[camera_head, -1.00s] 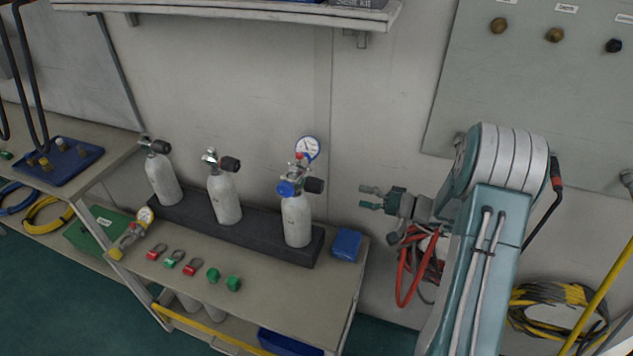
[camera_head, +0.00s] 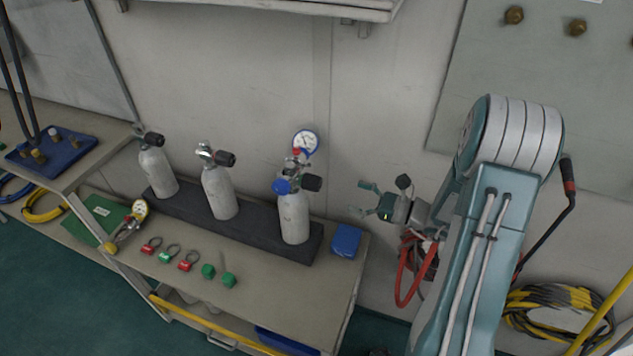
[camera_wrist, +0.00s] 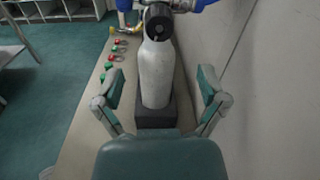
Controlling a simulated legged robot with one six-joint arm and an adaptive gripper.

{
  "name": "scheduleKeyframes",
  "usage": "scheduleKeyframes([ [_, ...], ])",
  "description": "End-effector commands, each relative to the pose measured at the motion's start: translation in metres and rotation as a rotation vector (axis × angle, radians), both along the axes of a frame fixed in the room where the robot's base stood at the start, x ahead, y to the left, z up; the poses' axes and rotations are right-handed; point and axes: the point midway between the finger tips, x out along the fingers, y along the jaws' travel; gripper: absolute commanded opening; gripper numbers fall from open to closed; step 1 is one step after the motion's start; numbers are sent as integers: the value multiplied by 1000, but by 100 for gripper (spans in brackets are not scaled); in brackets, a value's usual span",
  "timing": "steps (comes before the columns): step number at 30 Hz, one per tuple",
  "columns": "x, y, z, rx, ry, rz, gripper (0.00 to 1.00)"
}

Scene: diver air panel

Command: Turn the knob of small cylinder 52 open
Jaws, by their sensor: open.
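Three small grey-white cylinders stand upright in a row in a dark rack (camera_head: 262,235): a left one (camera_head: 158,172), a middle one (camera_head: 219,192) and a right one (camera_head: 293,217). Each has a valve with a black knob on top; I cannot read any number. The right one also carries a blue fitting (camera_head: 286,187) and a round gauge (camera_head: 305,142), and its black knob (camera_head: 312,183) faces right. My gripper (camera_head: 361,200) is open and empty, right of that knob and apart from it. In the wrist view, the right cylinder (camera_wrist: 155,75) shows between my spread fingers, farther ahead.
The bench (camera_head: 250,290) holds a blue box (camera_head: 345,241) right of the rack and several red and green tags and caps in front. A shelf (camera_head: 270,8) juts from the wall above. A wall panel (camera_head: 540,110) and hoses are at right.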

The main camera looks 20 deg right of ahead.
Motion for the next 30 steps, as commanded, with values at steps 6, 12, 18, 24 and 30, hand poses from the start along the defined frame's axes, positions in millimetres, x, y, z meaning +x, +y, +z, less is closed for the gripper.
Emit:
scheduleKeyframes([
  [6,23,30,0,-2,-2,6,92],
  [12,45,59,0,-3,-3,6,92],
  [18,60,76,0,-3,-4,3,92],
  [24,63,80,0,-2,-3,0,92],
  [30,63,80,0,-3,-4,0,70],
])
